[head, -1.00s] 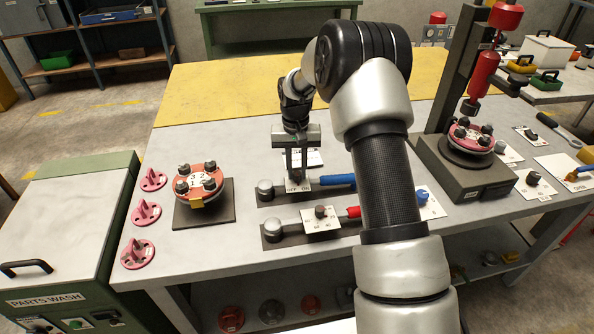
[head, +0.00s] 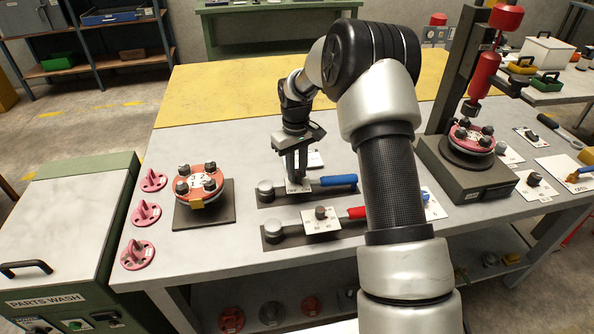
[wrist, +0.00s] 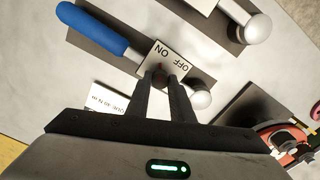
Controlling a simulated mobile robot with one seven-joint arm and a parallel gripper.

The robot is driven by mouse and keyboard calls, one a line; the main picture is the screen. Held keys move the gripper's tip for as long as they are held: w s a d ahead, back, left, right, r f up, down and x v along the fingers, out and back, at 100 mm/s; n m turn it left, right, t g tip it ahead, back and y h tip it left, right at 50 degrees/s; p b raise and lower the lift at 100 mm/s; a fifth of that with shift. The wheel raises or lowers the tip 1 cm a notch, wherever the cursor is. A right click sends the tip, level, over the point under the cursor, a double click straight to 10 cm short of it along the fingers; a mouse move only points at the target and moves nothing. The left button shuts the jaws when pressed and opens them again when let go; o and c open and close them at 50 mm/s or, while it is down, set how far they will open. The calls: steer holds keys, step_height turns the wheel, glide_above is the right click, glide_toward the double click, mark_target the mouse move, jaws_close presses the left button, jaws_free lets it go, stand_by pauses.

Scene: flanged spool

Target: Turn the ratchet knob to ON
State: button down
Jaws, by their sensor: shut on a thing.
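The blue-handled tool (head: 338,181) lies on a dark base on the bench. Its small label plate (wrist: 152,59) reads OFF and ON in the wrist view. My gripper (head: 298,184) points down over the plate and is shut on the knob. In the wrist view, my gripper (wrist: 163,72) has one finger on each side of it. I cannot tell which word the knob points to.
A red-handled tool (head: 356,212) with a dial plate (head: 321,219) lies just in front. A white card (head: 316,160) lies behind the blue-handled tool. A red flanged spool (head: 199,185) sits on a dark stand to the left. A press (head: 470,178) stands to the right.

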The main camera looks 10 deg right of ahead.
stand_by(0.3)
steer(key=c, duration=1.5)
jaws_free()
steer(key=shift+c, duration=0.2)
steer(key=shift+r, duration=0.15)
step_height(320, 180, up, 17)
steer(key=shift+a+p, duration=0.15)
steer(key=shift+p, duration=0.15)
steer(key=shift+s+r, duration=0.1)
steer(key=shift+r, duration=0.05)
